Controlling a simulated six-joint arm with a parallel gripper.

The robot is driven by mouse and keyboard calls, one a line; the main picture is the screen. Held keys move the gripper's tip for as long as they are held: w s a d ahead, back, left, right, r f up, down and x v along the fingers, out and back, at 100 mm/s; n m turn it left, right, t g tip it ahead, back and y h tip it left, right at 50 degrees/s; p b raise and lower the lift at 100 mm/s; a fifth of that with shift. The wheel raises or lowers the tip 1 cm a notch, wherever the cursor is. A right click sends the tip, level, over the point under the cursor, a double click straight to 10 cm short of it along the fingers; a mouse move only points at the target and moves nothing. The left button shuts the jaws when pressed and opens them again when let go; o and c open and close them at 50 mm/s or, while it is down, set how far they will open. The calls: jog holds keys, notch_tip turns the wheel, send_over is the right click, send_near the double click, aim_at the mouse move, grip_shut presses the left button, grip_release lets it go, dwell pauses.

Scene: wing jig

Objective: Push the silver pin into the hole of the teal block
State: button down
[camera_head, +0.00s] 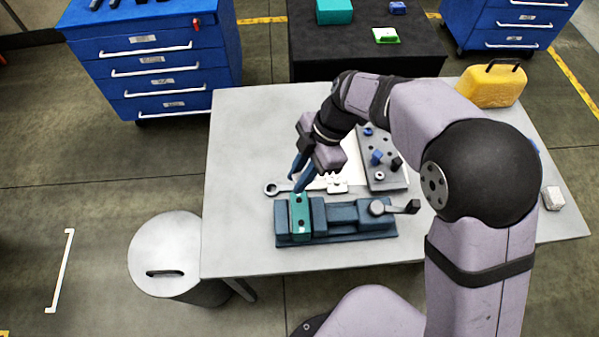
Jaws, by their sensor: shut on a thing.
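The teal block (299,226) sits at the left end of the blue vise (345,217), with dark round holes on its upper face. My gripper (299,180), with blue fingers, points down just above and behind the block's far end. It is shut on a slim thing, most likely the silver pin. The pin itself is too small or hidden to make out, and I cannot tell whether it touches the block.
The vise handle (405,207) sticks out right. A wrench (285,188) lies behind the vise. A grey fixture plate (385,178) with pegs and a yellow case (491,85) stand farther back. The grey table (235,200) is clear at left.

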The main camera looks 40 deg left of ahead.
jog(key=shift+f+b, duration=0.95)
jog(key=shift+f, duration=1.3)
jog(key=shift+f+b, duration=0.25)
jog(key=shift+b, duration=0.25)
jog(key=shift+f+b, duration=1.1)
jog(key=shift+f, duration=0.1)
jog(key=c, duration=1.5)
grip_release()
